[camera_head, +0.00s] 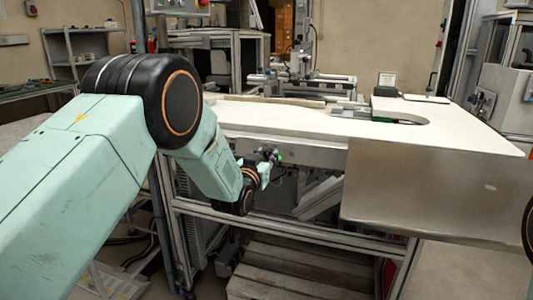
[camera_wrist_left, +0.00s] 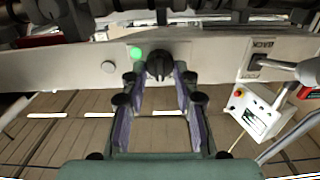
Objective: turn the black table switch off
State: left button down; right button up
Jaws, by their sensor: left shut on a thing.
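The black table switch (camera_wrist_left: 158,66) is a round knob on the pale metal front panel (camera_wrist_left: 215,65) in the left wrist view. In the head view my left gripper (camera_head: 268,156) is at the table's front face, and the knob is too small and hidden to make out there. My right gripper is out of view.
The white tabletop (camera_head: 300,120) lies above the panel, with a large metal sheet (camera_head: 420,190) at right. A white box with a red button (camera_wrist_left: 252,112) is at right. Wooden pallet boards (camera_head: 290,270) lie below.

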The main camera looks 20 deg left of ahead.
pick_arm(q)
jog(key=n+p, duration=0.1)
jog(key=n, duration=0.2)
jog(key=shift+a+n, duration=0.1)
jog(key=shift+n, duration=0.3)
jog(key=shift+a+f+n+p, duration=0.1)
jog(key=shift+n+p, duration=0.35)
jog(key=shift+n, duration=1.25)
jog(key=c, duration=1)
grip_release()
jog(key=s, duration=1.2)
jog(key=shift+a, duration=0.2)
